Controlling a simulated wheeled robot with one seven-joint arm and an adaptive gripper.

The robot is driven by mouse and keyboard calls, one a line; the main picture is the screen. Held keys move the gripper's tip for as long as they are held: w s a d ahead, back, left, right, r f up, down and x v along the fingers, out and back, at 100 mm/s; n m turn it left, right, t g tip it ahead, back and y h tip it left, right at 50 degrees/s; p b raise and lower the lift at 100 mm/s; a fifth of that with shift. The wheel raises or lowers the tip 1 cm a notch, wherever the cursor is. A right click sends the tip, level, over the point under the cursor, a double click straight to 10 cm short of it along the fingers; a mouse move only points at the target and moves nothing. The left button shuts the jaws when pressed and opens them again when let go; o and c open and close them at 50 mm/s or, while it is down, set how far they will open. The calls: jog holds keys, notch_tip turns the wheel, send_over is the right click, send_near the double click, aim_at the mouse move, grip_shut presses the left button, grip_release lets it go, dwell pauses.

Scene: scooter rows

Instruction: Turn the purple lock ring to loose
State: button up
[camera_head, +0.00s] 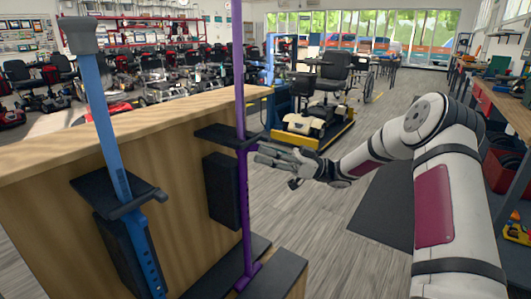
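A tall purple pole (240,75) stands upright at the side of a wooden counter. A purple collar (243,143), which looks like the lock ring, sits on it at the height of a dark bracket. I cannot read from here whether it is set to loose or tight. My gripper (262,154) comes in from the right, its fingertips at the right side of the pole just by the collar. I cannot tell whether they touch it. The gap between the fingers is too small to make out.
A blue pole (108,130) with its own dark bracket (118,195) stands to the left. The wooden counter (60,160) is behind both. A scooter on a yellow-edged platform (315,130) stands behind my gripper. The floor (310,215) below my arm is mostly clear.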

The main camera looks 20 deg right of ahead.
jog(key=v, duration=1.2)
jog(key=shift+f, duration=0.15)
jog(key=shift+c, duration=0.5)
